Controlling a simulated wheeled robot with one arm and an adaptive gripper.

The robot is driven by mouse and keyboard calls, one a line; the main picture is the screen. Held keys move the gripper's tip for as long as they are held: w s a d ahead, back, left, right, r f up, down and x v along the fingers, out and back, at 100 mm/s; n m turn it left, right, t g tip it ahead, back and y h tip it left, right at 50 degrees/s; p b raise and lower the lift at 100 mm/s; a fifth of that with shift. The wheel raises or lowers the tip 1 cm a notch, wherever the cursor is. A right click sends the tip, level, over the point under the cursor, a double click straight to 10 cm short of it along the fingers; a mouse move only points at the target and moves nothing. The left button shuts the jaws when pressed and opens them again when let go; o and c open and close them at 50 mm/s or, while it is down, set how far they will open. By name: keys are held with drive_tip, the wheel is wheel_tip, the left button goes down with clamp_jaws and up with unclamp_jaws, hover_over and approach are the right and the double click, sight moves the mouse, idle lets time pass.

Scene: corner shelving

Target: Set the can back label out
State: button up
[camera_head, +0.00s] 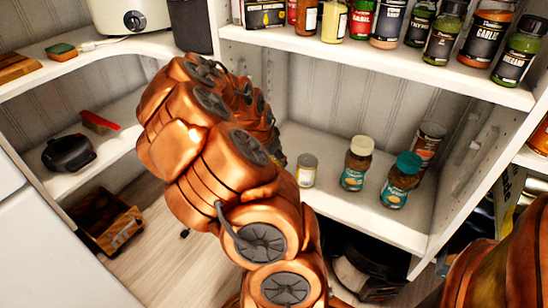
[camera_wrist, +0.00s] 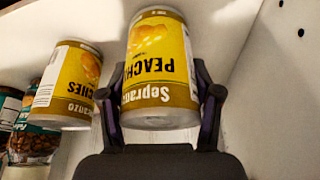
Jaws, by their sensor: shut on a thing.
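A yellow peaches can (camera_wrist: 160,60) is between the two dark fingers of my gripper (camera_wrist: 160,95) in the wrist view, and the gripper is shut on it. Its printed label faces the wrist camera and reads upside down in that picture. In the head view my copper arm hides the gripper and this can. A second peaches can (camera_wrist: 70,80) stands just beside the held one; in the head view a small can (camera_head: 307,170) stands on the lower shelf.
Two jars, one cream-lidded (camera_head: 356,163) and one teal-lidded (camera_head: 400,181), and a taller can (camera_head: 428,147) stand to the right on the lower shelf. Spice jars line the upper shelf (camera_head: 380,67) above. A side panel (camera_wrist: 270,90) lies close to my gripper.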

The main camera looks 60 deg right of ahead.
drive_tip(key=shift+f, duration=0.3)
drive_tip(key=o, duration=1.7)
drive_tip(key=shift+c, duration=0.2)
drive_tip(key=shift+r, duration=0.1)
drive_tip(key=v, duration=1.1)
drive_tip(key=shift+r, duration=0.4)
drive_tip(key=shift+a+r, duration=0.1)
drive_tip(key=shift+a, duration=0.05)
drive_tip(key=s+a+r+n+y+p, duration=0.25)
drive_tip(key=a+r+n+p, duration=0.35)
drive_tip(key=a+r+p, duration=0.8)
drive_tip(key=s+a+r+n+y+p, duration=0.2)
drive_tip(key=s+a+r+n+p, duration=0.3)
drive_tip(key=a+r+p, duration=0.95)
drive_tip(key=s+a+r+n+g+p, duration=0.1)
drive_tip(key=s+a+r+n+p, duration=0.6)
drive_tip(key=a+r+n, duration=0.1)
drive_tip(key=shift+s+a+r+n, duration=0.2)
drive_tip(key=shift+s+a+n, duration=0.1)
drive_tip(key=shift+a, duration=0.2)
